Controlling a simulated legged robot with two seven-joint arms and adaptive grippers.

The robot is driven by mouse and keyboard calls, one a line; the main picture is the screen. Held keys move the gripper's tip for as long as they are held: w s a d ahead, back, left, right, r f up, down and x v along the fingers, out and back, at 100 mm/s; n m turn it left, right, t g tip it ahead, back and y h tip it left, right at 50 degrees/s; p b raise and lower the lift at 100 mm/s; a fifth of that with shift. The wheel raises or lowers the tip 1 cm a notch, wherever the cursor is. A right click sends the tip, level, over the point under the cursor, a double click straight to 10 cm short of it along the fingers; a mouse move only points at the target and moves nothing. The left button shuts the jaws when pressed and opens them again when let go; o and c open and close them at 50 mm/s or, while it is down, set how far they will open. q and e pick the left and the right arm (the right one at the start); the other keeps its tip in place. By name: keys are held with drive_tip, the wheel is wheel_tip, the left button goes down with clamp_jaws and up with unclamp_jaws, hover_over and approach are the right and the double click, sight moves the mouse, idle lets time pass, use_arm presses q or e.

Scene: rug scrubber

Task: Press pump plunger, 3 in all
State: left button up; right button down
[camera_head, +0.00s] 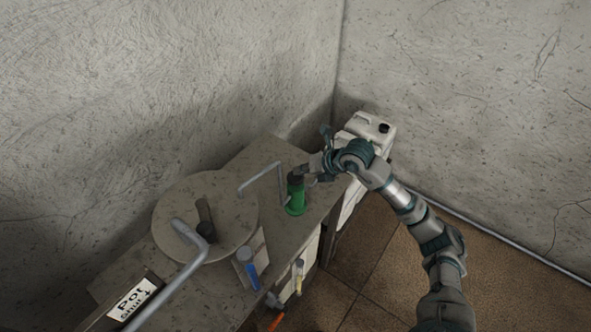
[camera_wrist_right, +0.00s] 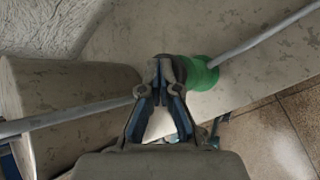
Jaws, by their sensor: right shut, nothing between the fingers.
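The pump is a green bottle (camera_head: 296,199) with a dark top, the plunger (camera_head: 295,178); it stands upright on the counter near its right edge. In the right wrist view the green body (camera_wrist_right: 203,74) shows just right of the fingertips, with the dark top partly hidden behind them. My right gripper (camera_head: 306,174) is shut and empty, right at the plunger's top; whether it touches the top I cannot tell. Its fingertips also show together in the wrist view (camera_wrist_right: 162,66). My left gripper is not in view.
Bent grey rods (camera_head: 170,290) cross left and behind the pump.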

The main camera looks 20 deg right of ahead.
sight(298, 177)
drive_tip(key=shift+f, duration=0.3)
drive_tip(key=shift+r, duration=0.1)
drive_tip(key=shift+a+r+p, duration=0.25)
drive_tip(key=shift+r+p, duration=0.55)
drive_tip(key=shift+r, duration=0.4)
drive_tip(key=shift+a+r+p, duration=0.25)
drive_tip(key=shift+r+p, duration=0.5)
drive_tip(key=shift+r, duration=0.4)
drive_tip(key=shift+r, duration=0.1)
wheel_tip(298, 177, up, 5)
drive_tip(key=p, duration=0.3)
drive_tip(key=shift+w, duration=0.1)
idle(0.9)
